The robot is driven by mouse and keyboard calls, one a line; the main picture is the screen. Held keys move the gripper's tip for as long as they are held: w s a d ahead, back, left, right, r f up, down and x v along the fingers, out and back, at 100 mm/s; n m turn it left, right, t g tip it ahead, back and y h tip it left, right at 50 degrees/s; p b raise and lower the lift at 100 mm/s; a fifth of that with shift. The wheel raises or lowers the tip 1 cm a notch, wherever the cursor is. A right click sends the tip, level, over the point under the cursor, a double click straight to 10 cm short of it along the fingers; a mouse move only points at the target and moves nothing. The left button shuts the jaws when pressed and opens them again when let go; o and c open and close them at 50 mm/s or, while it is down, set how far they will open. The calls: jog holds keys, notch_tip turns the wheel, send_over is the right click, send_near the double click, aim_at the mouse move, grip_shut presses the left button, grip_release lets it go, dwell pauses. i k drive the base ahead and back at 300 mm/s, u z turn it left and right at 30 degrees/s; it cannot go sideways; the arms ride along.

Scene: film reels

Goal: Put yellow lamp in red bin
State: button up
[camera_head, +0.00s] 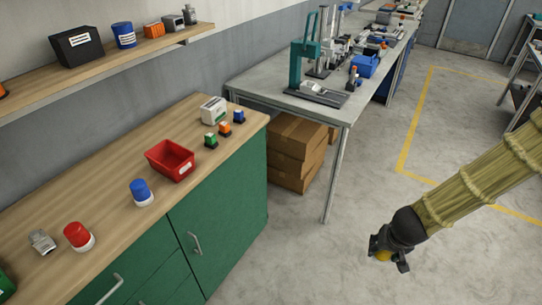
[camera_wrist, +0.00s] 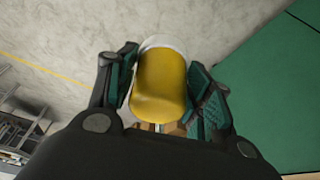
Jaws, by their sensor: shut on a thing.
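My gripper (camera_head: 388,262) is over the open floor at the lower right of the head view, well to the right of the workbench. It is shut on the yellow lamp (camera_wrist: 161,85), which has a yellow dome and a white base rim. In the wrist view the lamp sits between the two fingers; in the head view only a bit of yellow (camera_head: 383,255) shows. The red bin (camera_head: 171,160) stands on the wooden bench top with a white label on its front. The bin appears empty, as far as its inside shows.
On the wooden bench top (camera_head: 105,195) stand a blue lamp (camera_head: 141,192), a red lamp (camera_head: 78,236), a grey metal part (camera_head: 42,241), a white box (camera_head: 213,110) and small coloured buttons (camera_head: 225,129). A grey table (camera_head: 270,83) stands behind, with cardboard boxes (camera_head: 297,150) beneath.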

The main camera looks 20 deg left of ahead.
aim_at(172, 167)
jog(key=z, duration=0.55)
jog(key=k, duration=1.35)
jog(key=u, duration=1.5)
jog(key=i, duration=0.7)
jog(key=u, duration=0.05)
